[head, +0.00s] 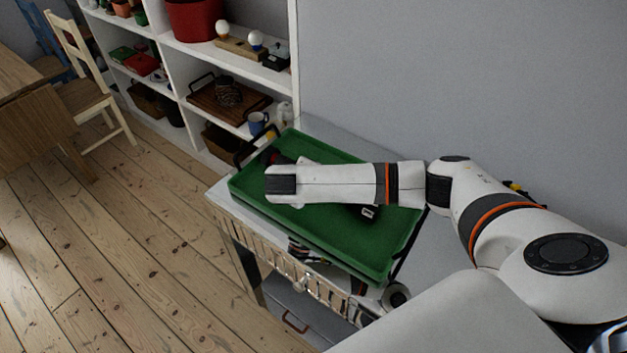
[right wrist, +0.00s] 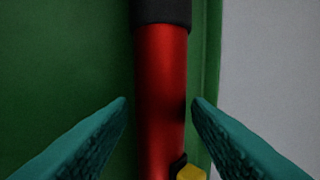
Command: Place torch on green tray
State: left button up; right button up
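The green tray (head: 335,242) lies on top of a cabinet against the wall. It also shows in the right wrist view (right wrist: 65,60) as a green surface with a raised edge. The red torch (right wrist: 160,75), with a black end, lies lengthwise in the right wrist view, over the tray beside its edge. In the head view my right arm covers most of the tray's middle and hides my right fingers. My right gripper (right wrist: 160,103) is open, with one teal finger on each side of the torch and small gaps visible. My left gripper is out of view.
A white shelf unit (head: 296,60) with pots, boxes and a blue mug (head: 258,122) stands behind the tray. A small yellow part (right wrist: 191,173) shows beside the torch. A dark object (head: 368,212) shows on the tray under my arm. Floorboards at left are clear.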

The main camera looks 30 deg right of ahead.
jog(key=shift+r, duration=0.15)
jog(key=p+v, duration=0.1)
jog(key=v, duration=1.1)
jog(key=shift+p, duration=0.35)
